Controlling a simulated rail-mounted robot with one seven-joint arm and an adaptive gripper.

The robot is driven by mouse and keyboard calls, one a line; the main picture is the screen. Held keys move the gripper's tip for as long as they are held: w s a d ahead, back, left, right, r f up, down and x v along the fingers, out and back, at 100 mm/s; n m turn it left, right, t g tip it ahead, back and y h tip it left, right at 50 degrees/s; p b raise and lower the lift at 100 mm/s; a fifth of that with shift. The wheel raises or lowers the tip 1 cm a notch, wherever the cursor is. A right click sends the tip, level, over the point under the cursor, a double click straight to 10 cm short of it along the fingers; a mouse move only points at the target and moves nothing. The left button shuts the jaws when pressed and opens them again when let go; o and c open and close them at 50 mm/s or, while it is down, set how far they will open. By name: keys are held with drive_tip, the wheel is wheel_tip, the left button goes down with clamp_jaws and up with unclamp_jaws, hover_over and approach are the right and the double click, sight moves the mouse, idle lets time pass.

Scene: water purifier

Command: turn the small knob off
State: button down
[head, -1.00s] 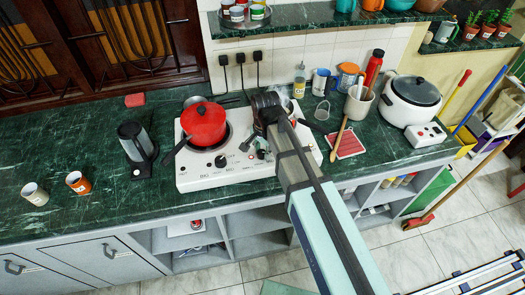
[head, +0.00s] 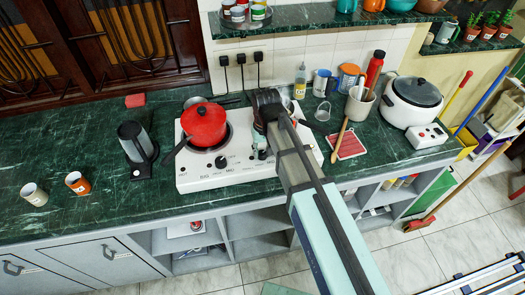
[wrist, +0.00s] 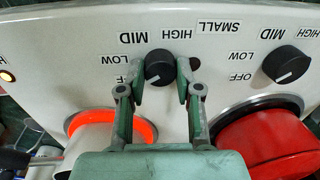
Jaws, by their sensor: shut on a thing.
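The small knob (wrist: 159,66) is black and round on the stove's white front panel, beside the SMALL label in the wrist view. Its scale reads OFF, LOW, MID and HIGH. My gripper (wrist: 164,74) is shut on this knob, one finger on each side. In the head view my gripper (head: 262,150) is at the stove's front, and my arm hides much of that area. The stove (head: 228,178) is white. The burner (wrist: 144,130) behind the small knob glows orange around a light-coloured pot (wrist: 94,141).
The other knob (wrist: 286,64) is at the right in the wrist view. A red pot (head: 204,124) stands on the other burner, which does not glow. A kettle (head: 136,148) stands left of the stove.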

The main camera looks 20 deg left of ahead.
sight(264, 152)
drive_tip(key=shift+f+n, duration=0.1)
drive_tip(key=shift+n, duration=0.7)
drive_tip(key=shift+s, duration=0.1)
drive_tip(key=c, duration=0.8)
unclamp_jaws()
drive_tip(key=r, duration=1.2)
drive_tip(key=shift+w+d, duration=0.25)
